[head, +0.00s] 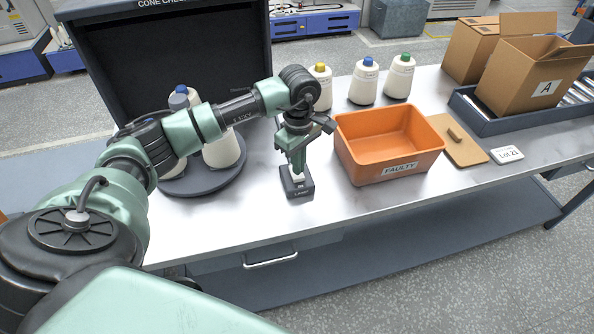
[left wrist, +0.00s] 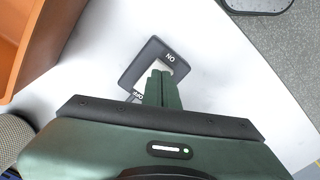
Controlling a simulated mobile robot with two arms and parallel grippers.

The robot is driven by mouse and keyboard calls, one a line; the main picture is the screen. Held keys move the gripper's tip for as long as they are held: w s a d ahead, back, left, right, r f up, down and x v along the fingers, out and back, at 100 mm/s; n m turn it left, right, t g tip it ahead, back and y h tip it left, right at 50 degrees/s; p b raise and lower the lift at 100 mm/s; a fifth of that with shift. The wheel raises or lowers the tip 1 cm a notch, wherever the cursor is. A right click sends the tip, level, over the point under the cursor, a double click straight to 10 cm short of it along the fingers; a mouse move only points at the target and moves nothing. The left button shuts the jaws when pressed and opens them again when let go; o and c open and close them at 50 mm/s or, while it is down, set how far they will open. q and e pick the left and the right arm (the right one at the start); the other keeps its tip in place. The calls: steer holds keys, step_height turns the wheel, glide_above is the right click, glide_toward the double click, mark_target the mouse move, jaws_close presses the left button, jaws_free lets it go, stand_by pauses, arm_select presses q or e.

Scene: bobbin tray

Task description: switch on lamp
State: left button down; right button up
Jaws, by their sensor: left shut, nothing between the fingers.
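A small dark switch box (head: 299,191) with a lamp label stands on the white table, left of the orange bin. In the left wrist view the switch box (left wrist: 133,77) shows an ON label at its far end and an OFF label at its near end. A pale rocker shows between them, partly hidden by my fingers. My left gripper (head: 297,176) points down at the box, shut and empty. In the left wrist view its fingertips (left wrist: 161,74) are over the rocker; I cannot tell whether they touch it. No lamp is clearly visible. My right gripper is not in view.
The orange faulty bin (head: 398,168) stands close right of my left gripper. A dark round tray (head: 203,184) with cones stands left, before the dark cone-check booth (head: 165,60). Several cones stand behind the bin.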

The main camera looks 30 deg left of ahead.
arm_select(q)
steer(key=shift+f+b, duration=0.75)
steer(key=shift+f, duration=0.15)
stand_by(0.3)
steer(key=shift+r+p, duration=0.5)
steer(key=shift+r, duration=0.3)
steer(key=shift+r+p, duration=1.4)
steer(key=shift+r, duration=1.35)
steer(key=shift+d+f, duration=0.1)
